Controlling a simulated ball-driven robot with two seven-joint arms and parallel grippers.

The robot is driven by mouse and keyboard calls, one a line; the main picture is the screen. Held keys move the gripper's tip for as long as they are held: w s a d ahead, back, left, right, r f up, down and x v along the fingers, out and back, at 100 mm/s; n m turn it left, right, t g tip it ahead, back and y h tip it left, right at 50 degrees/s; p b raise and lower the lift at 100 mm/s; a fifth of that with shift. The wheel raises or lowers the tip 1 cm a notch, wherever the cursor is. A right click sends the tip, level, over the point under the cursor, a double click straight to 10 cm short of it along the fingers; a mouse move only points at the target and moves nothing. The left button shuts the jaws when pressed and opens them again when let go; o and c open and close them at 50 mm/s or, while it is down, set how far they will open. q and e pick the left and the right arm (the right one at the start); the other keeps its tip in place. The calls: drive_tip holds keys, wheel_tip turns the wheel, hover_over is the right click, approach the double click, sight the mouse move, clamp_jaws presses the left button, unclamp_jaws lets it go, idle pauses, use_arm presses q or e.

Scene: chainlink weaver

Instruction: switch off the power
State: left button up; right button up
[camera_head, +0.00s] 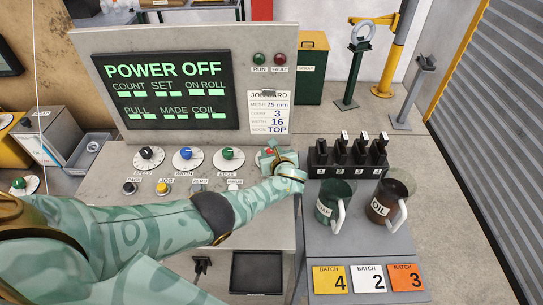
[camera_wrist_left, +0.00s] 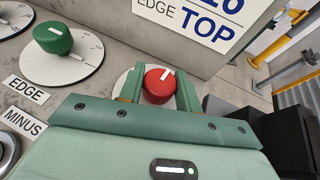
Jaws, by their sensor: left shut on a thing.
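The console (camera_head: 150,45) has a dark screen (camera_head: 165,90) that reads POWER OFF in green letters. A red knob (camera_wrist_left: 158,84) on a white round dial sits at the right of the knob row. My left gripper (camera_head: 274,156) is at this knob. In the wrist view the fingers of my left gripper (camera_wrist_left: 158,92) stand on both sides of the red knob and are shut on it. The knob's white mark points up and to the right there. In the head view my gripper mostly hides the knob. My right gripper is not in view.
Left of it are black (camera_head: 146,153), blue (camera_head: 186,153) and green (camera_head: 228,153) knobs, with buttons (camera_head: 163,188) below. On the right are black levers (camera_head: 340,150), two jugs (camera_head: 330,205) and batch cards (camera_head: 368,279). A job card (camera_head: 269,110) hangs above the gripper.

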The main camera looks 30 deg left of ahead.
use_arm(q)
drive_tip(key=shift+w+n+g+y+b, duration=0.1)
drive_tip(key=shift+n+g+y+b, duration=0.2)
drive_tip(key=shift+n+y+b, duration=0.15)
drive_tip(key=shift+a+r, duration=0.1)
drive_tip(key=shift+r, duration=0.1)
drive_tip(key=o, duration=1)
drive_tip(key=shift+c, duration=0.2)
drive_tip(key=shift+f, duration=0.15)
drive_tip(key=p+v, duration=0.4)
drive_tip(key=v, duration=0.3)
drive_tip(key=shift+w, duration=0.15)
drive_tip(key=shift+s+d+r, duration=0.2)
drive_tip(key=shift+s+d, duration=0.05)
